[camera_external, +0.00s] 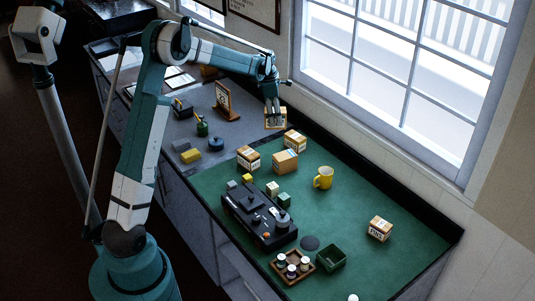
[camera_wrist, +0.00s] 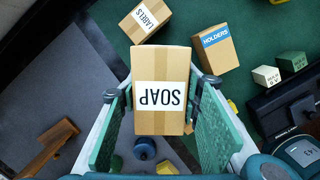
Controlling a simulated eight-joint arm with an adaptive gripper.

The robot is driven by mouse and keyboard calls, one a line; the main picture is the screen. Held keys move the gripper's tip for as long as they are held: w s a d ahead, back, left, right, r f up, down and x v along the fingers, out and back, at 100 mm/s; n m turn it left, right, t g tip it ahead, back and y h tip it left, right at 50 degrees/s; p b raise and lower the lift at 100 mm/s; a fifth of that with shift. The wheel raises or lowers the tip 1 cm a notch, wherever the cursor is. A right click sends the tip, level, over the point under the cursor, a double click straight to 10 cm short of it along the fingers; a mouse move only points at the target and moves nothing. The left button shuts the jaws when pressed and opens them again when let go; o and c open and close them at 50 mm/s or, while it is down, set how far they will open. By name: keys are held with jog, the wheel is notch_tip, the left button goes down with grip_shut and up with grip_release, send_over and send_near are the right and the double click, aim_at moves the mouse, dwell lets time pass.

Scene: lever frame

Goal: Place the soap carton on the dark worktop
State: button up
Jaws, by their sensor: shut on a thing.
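The soap carton (camera_wrist: 160,65) is a brown box with a white SOAP label, upside down in the wrist view. My gripper (camera_wrist: 158,108) is shut on it, with one green pad on each side. In the external view my gripper (camera_external: 272,104) holds the carton (camera_external: 275,119) up near the window-side wall, near where the grey and green surfaces meet. The dark grey worktop (camera_external: 170,120) lies left of the green one and also shows at the left of the wrist view (camera_wrist: 45,85). The exact height of the carton is hard to tell.
The green worktop (camera_external: 335,205) bears several cartons, a yellow mug (camera_external: 323,177), a black device (camera_external: 258,217) and a green bin (camera_external: 331,257). On the grey part stand a wooden sign (camera_external: 225,100), a blue round object (camera_external: 216,144) and a yellow block (camera_external: 190,156).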

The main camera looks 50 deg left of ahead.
jog(key=s+a+n, duration=0.1)
jog(key=s+a, duration=0.5)
jog(key=a, duration=0.4)
jog(key=s+a+n, duration=0.2)
jog(key=s+a, duration=0.3)
jog(key=a, duration=0.4)
jog(key=s+a+n, duration=0.1)
jog(key=s+a, duration=0.5)
jog(key=a, duration=0.4)
jog(key=s+a+n+y, duration=0.1)
jog(key=s+a+n, duration=0.2)
jog(key=s+a, duration=1.35)
jog(key=shift+s+d+f, duration=0.1)
jog(key=shift+d+f, duration=0.05)
jog(key=shift+f, duration=1.15)
jog(key=shift+s+d+f, duration=0.1)
jog(key=shift+f, duration=1.15)
jog(key=shift+f, duration=0.1)
jog(key=shift+f, duration=3.05)
jog(key=shift+f, duration=0.1)
jog(key=shift+f, duration=1.75)
